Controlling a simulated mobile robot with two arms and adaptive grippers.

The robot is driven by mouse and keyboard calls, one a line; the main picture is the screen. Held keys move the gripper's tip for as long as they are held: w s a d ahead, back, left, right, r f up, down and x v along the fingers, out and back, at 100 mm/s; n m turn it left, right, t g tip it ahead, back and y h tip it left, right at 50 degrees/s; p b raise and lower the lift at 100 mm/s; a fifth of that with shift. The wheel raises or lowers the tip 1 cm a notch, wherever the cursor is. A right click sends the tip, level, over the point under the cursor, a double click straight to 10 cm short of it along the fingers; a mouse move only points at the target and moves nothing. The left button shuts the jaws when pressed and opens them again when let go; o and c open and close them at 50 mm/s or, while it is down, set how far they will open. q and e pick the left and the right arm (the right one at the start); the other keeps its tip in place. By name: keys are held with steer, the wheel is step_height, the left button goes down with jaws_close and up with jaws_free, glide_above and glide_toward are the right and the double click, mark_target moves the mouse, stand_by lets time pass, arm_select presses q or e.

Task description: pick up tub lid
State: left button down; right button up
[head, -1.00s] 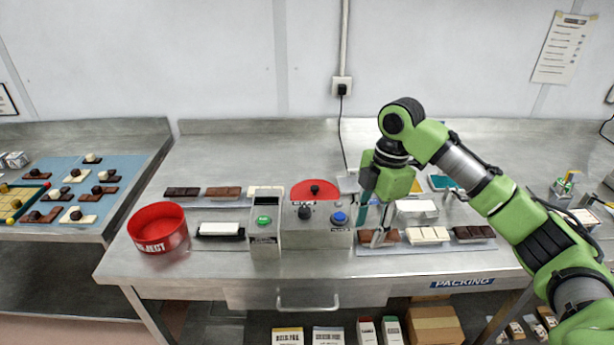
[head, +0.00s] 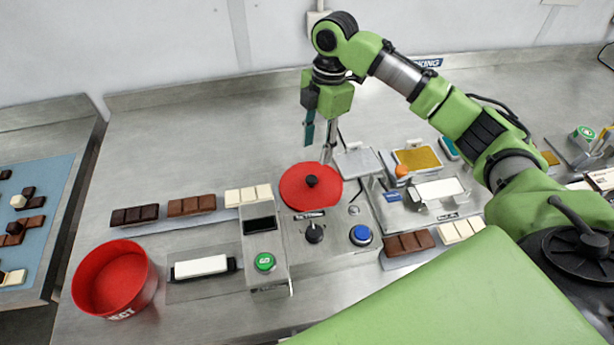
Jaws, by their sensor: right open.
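The red round tub lid (head: 296,190) with a black knob (head: 312,181) lies at the back of the grey machine box (head: 305,245), in the middle of the head view. My right gripper (head: 318,146) points down just behind the lid in the picture. Its fingers are apart with nothing between them. One fingertip shows close to the lid's far edge; I cannot tell whether it touches. The open red reject tub (head: 114,279) stands at the left front of the bench. My left gripper is not in view.
Chocolate bars (head: 192,205) lie left of the box, and more bars (head: 409,243) lie right of it. A grey plate (head: 358,163) is close to the lid's right. Beyond it stand pads, including a yellow one (head: 417,158). The bench's back left is clear.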

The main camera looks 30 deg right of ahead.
steer(key=p, duration=0.1)
glide_above(312, 178)
steer(key=f, duration=0.5)
steer(key=shift+s+d+f, duration=0.15)
steer(key=shift+d+f, duration=0.05)
steer(key=shift+d, duration=0.1)
steer(key=shift+f, duration=0.25)
steer(key=shift+f+p, duration=0.35)
steer(key=f, duration=0.1)
steer(key=f+p, duration=0.1)
steer(key=f, duration=0.1)
steer(key=shift+a+f+p, duration=0.25)
steer(key=shift+a+p, duration=0.05)
steer(key=shift+f, duration=0.45)
jaws_close()
